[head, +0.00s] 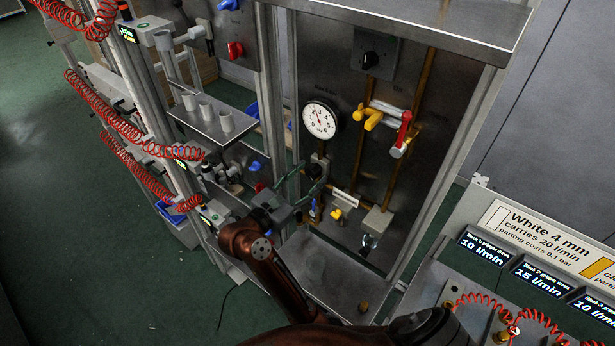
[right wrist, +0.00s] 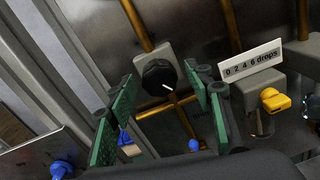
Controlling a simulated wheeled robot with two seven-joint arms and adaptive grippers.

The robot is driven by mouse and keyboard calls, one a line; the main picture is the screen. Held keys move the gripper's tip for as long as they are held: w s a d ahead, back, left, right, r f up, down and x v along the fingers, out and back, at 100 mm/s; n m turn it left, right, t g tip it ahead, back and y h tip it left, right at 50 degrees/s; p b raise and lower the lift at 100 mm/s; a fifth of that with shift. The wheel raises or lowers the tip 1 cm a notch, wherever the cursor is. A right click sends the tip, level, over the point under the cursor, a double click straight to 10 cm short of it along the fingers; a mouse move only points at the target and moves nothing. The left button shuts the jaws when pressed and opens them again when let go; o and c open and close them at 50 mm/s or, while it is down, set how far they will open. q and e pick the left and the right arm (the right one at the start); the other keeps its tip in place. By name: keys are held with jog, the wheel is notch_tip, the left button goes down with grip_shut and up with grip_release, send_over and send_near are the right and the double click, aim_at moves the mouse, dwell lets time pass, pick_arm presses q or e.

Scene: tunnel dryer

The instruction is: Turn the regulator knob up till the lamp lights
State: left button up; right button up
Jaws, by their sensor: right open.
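The regulator knob is a round black knob (right wrist: 157,76) with a white pointer mark, on a grey block in the right wrist view. In the head view the knob (head: 317,171) shows small below the pressure gauge (head: 319,120). My right gripper (right wrist: 165,80) is open, its green-padded fingers on either side of the knob in the wrist view. I cannot tell whether they touch it. In the head view the right gripper (head: 312,178) reaches up to the knob from the lower left. My left gripper is not in view. I cannot make out a lit lamp.
Right of the knob are a label reading "0 2 4 6 drops" (right wrist: 252,64) and a yellow tap (right wrist: 275,99). A shelf with white cups (head: 206,115) stands left.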

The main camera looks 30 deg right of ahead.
jog(key=shift+r, duration=0.1)
notch_tip(320, 180, up, 10)
dwell(0.4)
dwell(0.5)
